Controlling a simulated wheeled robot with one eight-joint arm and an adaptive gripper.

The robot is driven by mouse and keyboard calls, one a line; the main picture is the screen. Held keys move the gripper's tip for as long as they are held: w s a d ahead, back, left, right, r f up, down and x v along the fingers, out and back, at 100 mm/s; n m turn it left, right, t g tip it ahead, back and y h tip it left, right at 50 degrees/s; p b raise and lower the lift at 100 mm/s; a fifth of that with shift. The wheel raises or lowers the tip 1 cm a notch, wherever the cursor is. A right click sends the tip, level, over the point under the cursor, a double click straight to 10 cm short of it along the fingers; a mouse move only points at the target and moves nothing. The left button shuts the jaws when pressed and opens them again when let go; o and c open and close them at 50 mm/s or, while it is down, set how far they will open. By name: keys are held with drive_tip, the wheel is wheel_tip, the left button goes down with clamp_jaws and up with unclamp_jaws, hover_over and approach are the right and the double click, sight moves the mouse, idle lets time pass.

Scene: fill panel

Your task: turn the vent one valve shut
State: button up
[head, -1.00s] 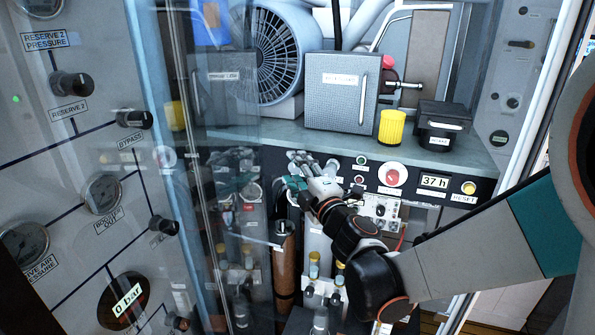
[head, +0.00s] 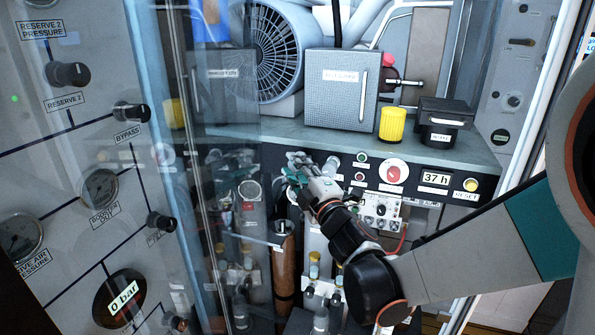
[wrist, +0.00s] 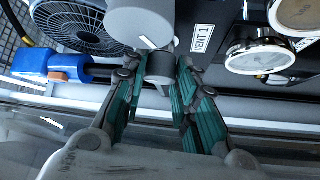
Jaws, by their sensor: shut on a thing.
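The wrist view shows the VENT 1 label (wrist: 203,38) and, just left of it, a grey valve knob (wrist: 160,66) below a larger pale round body (wrist: 145,20). My gripper (wrist: 156,78) has its teal fingers on either side of the knob and is shut on it. In the head view my gripper (head: 293,177) is at the dark strip under the shelf. The valve is mostly hidden there behind the fingers, and its turn position cannot be read.
In the head view a glass door (head: 195,200) stands left of my gripper, and a brown cylinder (head: 284,265) stands below. A yellow cap (head: 392,124) is on the shelf.

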drive_tip(key=o, duration=1)
drive_tip(key=shift+o, duration=0.2)
drive_tip(key=shift+s, duration=0.1)
drive_tip(key=v, duration=1.2)
drive_tip(key=shift+f, duration=0.15)
